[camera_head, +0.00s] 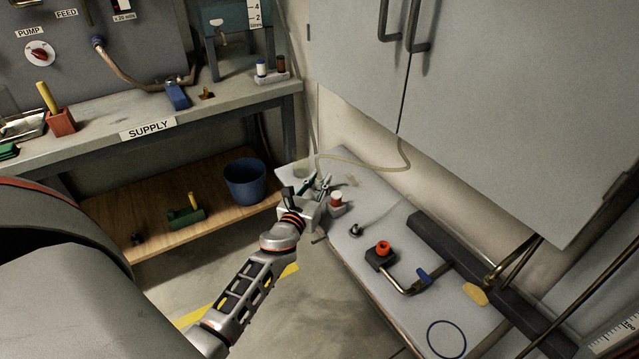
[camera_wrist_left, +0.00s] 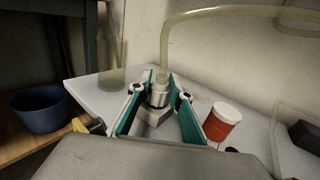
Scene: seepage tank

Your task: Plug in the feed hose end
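The pale translucent hose (camera_wrist_left: 225,14) arches in from the right and ends in a white-grey hose end (camera_wrist_left: 158,95) above a small grey block. In the head view the hose (camera_head: 370,164) loops along the wall over the low grey bench. My left gripper (camera_wrist_left: 159,82) has its teal-lined fingers on both sides of the hose end. I cannot tell whether they press on it. It also shows in the head view (camera_head: 318,181), over the bench's back-left corner. My right gripper is not in view.
A white-capped red jar (camera_wrist_left: 223,121) stands close right of my left gripper. A blue bucket (camera_head: 245,181) stands on the wooden shelf at left.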

